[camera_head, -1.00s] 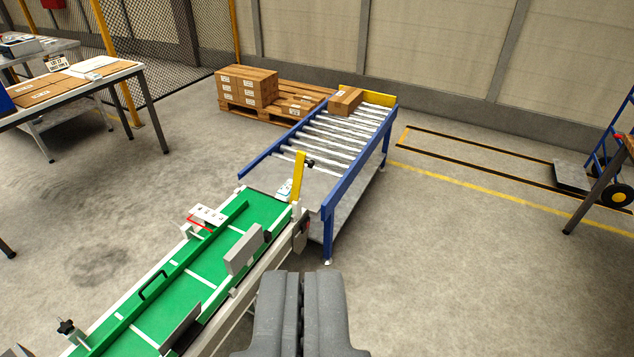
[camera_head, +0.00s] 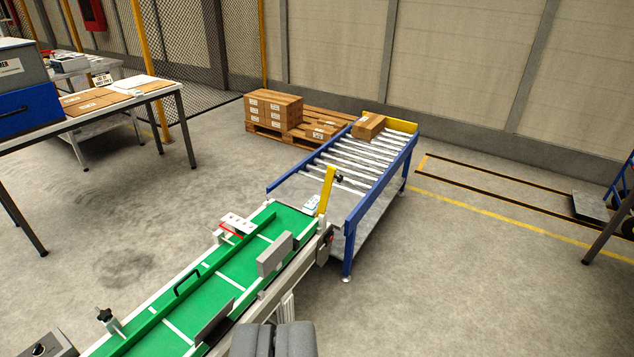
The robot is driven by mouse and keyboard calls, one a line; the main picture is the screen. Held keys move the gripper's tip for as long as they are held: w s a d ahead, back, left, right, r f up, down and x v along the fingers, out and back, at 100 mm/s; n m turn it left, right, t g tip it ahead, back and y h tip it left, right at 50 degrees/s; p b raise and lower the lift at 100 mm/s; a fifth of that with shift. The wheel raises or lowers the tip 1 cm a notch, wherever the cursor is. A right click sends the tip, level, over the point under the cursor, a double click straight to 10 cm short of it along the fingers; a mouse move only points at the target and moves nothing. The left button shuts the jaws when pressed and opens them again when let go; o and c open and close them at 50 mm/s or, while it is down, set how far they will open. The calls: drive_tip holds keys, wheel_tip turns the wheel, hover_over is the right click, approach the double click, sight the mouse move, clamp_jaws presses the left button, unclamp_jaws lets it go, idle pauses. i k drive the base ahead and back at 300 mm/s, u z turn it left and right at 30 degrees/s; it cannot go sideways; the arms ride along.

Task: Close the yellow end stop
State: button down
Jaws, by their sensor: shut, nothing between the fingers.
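The yellow end stop (camera_head: 327,189) is an upright, slightly tilted yellow bar at the far right corner of the green conveyor belt (camera_head: 235,275). It stands beside the belt's far end, with a small dark knob near its top. My gripper (camera_head: 273,340) is shut and empty at the bottom edge of the view, well short of the end stop and to the right of the belt's near part. Only the upper part of the gripper shows.
A blue-framed roller table (camera_head: 350,232) adjoins the belt's far end, with a carton (camera_head: 368,127) on it. Grey plates (camera_head: 274,254) rise along the belt's right side. A pallet of boxes (camera_head: 272,109) stands behind. A table (camera_head: 165,88) is at left.

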sight(330, 176)
drive_tip(key=u, duration=0.45)
drive_tip(key=i, duration=1.5)
drive_tip(key=z, duration=0.5)
